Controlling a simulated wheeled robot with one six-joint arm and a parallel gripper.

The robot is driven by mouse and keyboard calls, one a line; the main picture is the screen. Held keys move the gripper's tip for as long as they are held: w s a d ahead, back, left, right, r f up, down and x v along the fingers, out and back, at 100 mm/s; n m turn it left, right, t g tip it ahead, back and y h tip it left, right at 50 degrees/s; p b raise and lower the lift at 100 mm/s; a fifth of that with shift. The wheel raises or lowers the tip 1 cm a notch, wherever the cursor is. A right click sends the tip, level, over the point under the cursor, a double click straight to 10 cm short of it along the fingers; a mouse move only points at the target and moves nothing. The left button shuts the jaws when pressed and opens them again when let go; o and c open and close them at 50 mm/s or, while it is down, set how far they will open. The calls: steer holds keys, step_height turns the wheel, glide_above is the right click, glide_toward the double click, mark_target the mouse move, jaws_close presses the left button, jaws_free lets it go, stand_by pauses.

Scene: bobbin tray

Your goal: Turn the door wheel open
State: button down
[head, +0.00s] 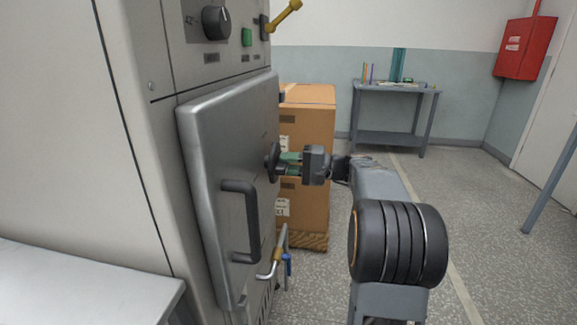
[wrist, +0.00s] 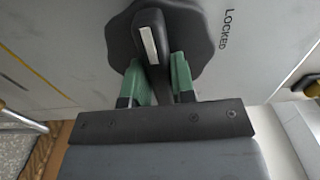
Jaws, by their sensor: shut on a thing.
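The door wheel (head: 271,162) is a dark knob on the face of the grey metal door (head: 205,150) of the large cabinet. In the wrist view the wheel (wrist: 190,30) is a black lobed disc with a raised grip bar (wrist: 149,40) that carries a white mark. My gripper (head: 287,163) has green fingers, which show in the wrist view on either side of the grip bar (wrist: 160,72). It is shut on the wheel's bar. The word LOCKED (wrist: 227,28) is printed on the door to the right of the wheel. The door looks closed.
A dark door handle (head: 245,222) stands out below and left of the wheel. Stacked cardboard boxes (head: 310,125) are behind the gripper. A grey bench (head: 80,285) is at lower left. The floor at right is open.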

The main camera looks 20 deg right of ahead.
steer(key=c, duration=1)
jaws_free()
steer(key=shift+o, duration=0.2)
steer(key=shift+d, duration=0.1)
steer(key=p+v, duration=0.3)
steer(key=v, duration=1)
steer(key=shift+s+d, duration=0.25)
steer(key=shift+s, duration=0.05)
